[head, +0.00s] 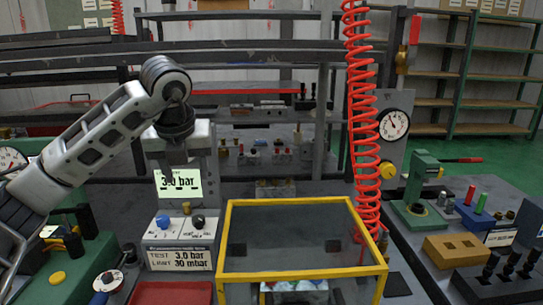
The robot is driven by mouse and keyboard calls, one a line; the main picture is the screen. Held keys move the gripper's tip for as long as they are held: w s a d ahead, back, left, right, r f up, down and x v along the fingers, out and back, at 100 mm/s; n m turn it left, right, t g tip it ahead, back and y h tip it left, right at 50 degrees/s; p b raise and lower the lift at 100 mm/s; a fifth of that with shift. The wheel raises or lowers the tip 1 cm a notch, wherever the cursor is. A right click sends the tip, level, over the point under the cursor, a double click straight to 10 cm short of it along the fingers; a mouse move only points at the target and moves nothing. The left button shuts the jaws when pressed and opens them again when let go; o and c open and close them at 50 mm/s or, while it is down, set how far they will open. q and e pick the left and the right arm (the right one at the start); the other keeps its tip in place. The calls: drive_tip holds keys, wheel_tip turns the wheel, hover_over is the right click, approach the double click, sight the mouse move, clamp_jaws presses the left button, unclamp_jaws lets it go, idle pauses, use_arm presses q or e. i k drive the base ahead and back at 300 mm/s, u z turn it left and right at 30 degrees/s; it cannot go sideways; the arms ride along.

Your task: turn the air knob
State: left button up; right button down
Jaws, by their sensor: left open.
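A control box (180,257) labelled "TEST 3.0 bar, LIMIT 30 mbar" stands left of centre. It has a blue knob (162,222) and a black knob (198,222) on its sloping top. A yellow knob (387,170) sits under a round gauge (395,124) on a grey post at the right. I cannot read which knob is marked air. My left gripper (180,160) is open and points down, above the control box and in front of a lit "3.0 bar" display (178,182). Its fingertips are hard to make out. It appears apart from the knobs. My right gripper is out of view.
A yellow-framed clear guard (300,274) stands right of the box. A red coiled hose (363,110) hangs behind it. A red tray (170,293) lies in front of the box. A green fixture (425,185) and a tan block (455,250) stand on the right bench.

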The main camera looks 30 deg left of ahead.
sight(198, 222)
drive_tip(key=k, duration=1)
